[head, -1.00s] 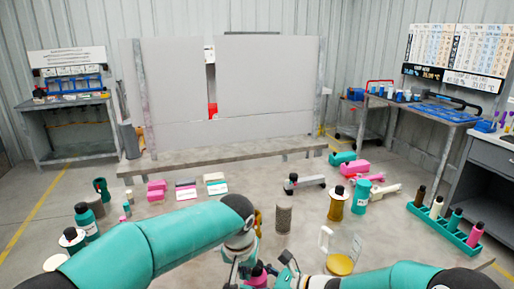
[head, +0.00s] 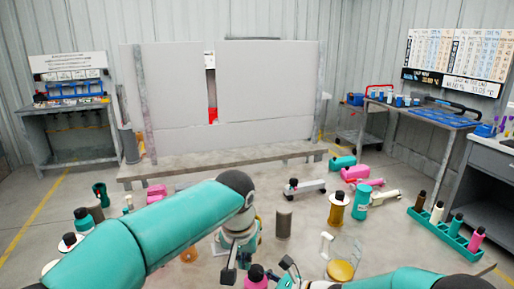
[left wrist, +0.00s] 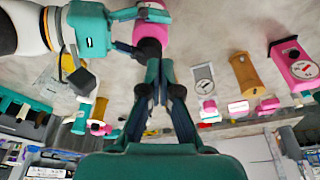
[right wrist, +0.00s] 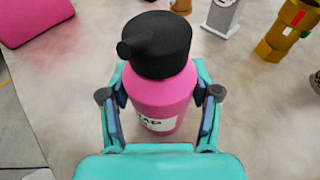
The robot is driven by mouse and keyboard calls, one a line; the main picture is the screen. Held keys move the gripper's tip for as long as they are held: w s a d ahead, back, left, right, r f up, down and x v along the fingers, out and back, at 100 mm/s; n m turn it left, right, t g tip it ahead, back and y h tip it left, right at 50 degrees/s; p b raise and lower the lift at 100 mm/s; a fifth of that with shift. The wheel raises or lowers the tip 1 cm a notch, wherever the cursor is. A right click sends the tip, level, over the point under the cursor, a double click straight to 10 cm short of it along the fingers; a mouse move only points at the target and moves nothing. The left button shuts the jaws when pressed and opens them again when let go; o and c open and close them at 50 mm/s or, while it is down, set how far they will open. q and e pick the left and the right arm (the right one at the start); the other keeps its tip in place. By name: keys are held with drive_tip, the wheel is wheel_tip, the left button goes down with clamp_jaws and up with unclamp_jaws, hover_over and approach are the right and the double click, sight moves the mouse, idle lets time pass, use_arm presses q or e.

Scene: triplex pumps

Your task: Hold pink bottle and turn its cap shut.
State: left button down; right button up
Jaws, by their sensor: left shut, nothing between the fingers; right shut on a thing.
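The pink bottle (right wrist: 162,100) stands upright between the fingers of my right gripper (right wrist: 161,97) in the right wrist view. Its black cap (right wrist: 157,44) sits on top, with a stub pointing left. In the head view the bottle (head: 256,283) and cap (head: 257,271) show at the bottom edge. My left gripper (head: 237,267) is shut and empty, just left of the cap there. In the left wrist view the left fingers (left wrist: 163,90) are together beside the pink bottle (left wrist: 150,34), which my right gripper holds.
A grey cylinder (head: 283,223) stands behind the bottle, and a jug with a yellow base (head: 341,270) is to its right. A yellow bottle (head: 337,208), a teal bottle (head: 361,200) and a teal rack (head: 443,236) with several bottles are farther right.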

use_arm(q)
drive_tip(key=shift+s+d+f, duration=0.1)
drive_tip(key=shift+d+f, duration=0.25)
drive_tip(key=shift+f, duration=0.65)
drive_tip(key=shift+w+d+f, duration=0.1)
drive_tip(key=shift+d+f, duration=0.25)
drive_tip(key=shift+f, duration=0.7)
drive_tip(key=shift+s+d+f, duration=0.1)
drive_tip(key=shift+d+f, duration=0.25)
drive_tip(key=shift+f, duration=0.65)
drive_tip(key=shift+w+a, duration=0.3)
drive_tip(key=shift+a, duration=0.05)
drive_tip(key=shift+s+r, duration=0.1)
drive_tip(key=shift+s+a, duration=0.1)
drive_tip(key=shift+s, duration=0.25)
wheel_tip(320, 180, up, 6)
hover_over(250, 280)
drive_tip(key=s, duration=0.3)
drive_tip(key=shift+w, duration=0.1)
